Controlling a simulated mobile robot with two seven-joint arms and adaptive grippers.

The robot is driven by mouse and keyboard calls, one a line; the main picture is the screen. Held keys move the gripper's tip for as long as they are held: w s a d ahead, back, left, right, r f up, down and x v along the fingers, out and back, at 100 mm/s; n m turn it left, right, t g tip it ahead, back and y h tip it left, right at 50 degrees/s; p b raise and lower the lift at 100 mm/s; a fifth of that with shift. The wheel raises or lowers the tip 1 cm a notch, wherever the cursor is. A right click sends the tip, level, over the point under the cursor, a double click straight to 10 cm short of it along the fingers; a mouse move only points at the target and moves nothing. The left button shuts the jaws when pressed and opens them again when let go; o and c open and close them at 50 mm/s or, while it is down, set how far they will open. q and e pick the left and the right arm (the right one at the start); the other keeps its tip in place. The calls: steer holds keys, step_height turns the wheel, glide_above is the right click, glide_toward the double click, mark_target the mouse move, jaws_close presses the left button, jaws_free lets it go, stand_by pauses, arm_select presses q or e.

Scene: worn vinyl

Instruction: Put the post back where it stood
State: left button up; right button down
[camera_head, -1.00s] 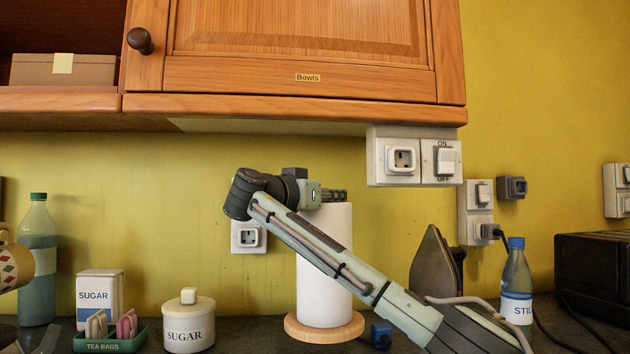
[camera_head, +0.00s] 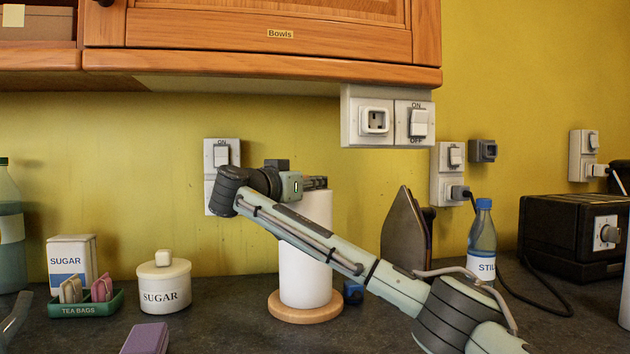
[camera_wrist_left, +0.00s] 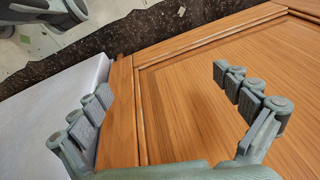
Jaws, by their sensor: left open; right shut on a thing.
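The post seems to be the upright paper-roll stand, a white roll (camera_head: 304,250) on a round wooden base (camera_head: 305,311), in the head view. Its base is at the worktop; I cannot tell whether it touches. My right gripper (camera_head: 316,183) is shut at the top of the stand, and its grip is partly hidden by the wrist. My left gripper (camera_wrist_left: 170,110) is open and empty in the left wrist view, facing a wooden panelled surface (camera_wrist_left: 190,100). The left gripper does not show clearly in the head view.
Left of the roll stand are a sugar pot (camera_head: 164,285), a tea bag tray (camera_head: 88,304) and a purple box (camera_head: 146,338). To its right are an iron (camera_head: 403,230), a bottle (camera_head: 482,245) and a black appliance (camera_head: 570,237). A wall cabinet (camera_head: 260,62) hangs above.

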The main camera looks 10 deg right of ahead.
steer(key=c, duration=2)
jaws_free()
steer(key=shift+f, duration=0.1)
arm_select(q)
steer(key=shift+w+r, duration=0.1)
steer(key=shift+r, duration=0.2)
arm_select(e)
steer(key=o, duration=0.5)
steer(key=shift+r, duration=0.2)
steer(key=shift+s+a, duration=0.15)
steer(key=shift+a, duration=0.05)
arm_select(q)
steer(key=r, duration=0.1)
steer(key=r+b, duration=0.1)
steer(key=r, duration=0.1)
steer(key=w+r+b, duration=0.1)
steer(key=r, duration=0.1)
steer(key=shift+r, duration=0.1)
arm_select(e)
steer(key=v, duration=1.1)
steer(key=shift+s+a, duration=0.15)
steer(key=shift+s, duration=0.1)
arm_select(q)
steer(key=shift+a, duration=0.1)
